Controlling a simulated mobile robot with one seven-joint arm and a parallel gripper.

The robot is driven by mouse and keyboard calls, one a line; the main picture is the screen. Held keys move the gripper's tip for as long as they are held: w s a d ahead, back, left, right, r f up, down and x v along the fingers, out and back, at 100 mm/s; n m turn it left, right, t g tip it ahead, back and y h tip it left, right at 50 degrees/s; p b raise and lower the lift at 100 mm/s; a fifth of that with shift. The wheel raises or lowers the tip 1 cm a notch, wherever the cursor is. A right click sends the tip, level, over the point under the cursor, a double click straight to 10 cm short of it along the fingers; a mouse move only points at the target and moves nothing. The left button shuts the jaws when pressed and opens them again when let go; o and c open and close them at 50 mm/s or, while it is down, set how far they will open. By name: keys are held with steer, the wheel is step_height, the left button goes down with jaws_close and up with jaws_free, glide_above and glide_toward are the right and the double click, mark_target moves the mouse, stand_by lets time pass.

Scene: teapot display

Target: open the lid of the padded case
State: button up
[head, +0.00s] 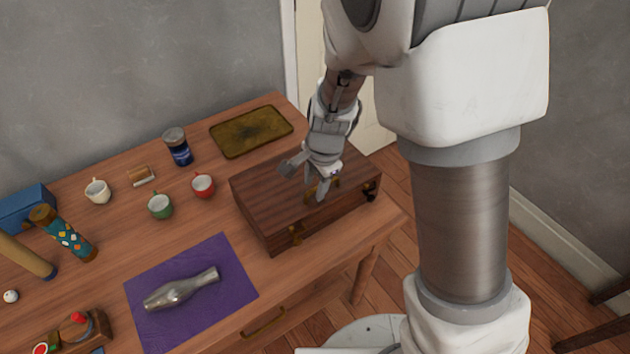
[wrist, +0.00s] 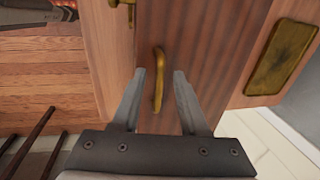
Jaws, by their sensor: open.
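The padded case is a dark reddish-brown wooden box (head: 262,196) at the right end of the table, with its lid down. A curved brass handle (wrist: 158,78) stands on the lid in the wrist view. My gripper (head: 303,182) is over the lid, pointing down at the handle. In the wrist view its fingers (wrist: 160,74) are open, one on each side of the handle, with gaps on both sides. Whether the fingertips touch the lid I cannot tell. The case's inside is hidden.
A brass-coloured tray (head: 250,132) lies behind the case. A red cup (head: 203,186), a green cup (head: 160,206) and a dark blue jar (head: 177,147) stand to its left. A silver vase (head: 182,289) lies on a purple cloth (head: 232,258) at front left.

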jaws_close()
stand_by(1.4)
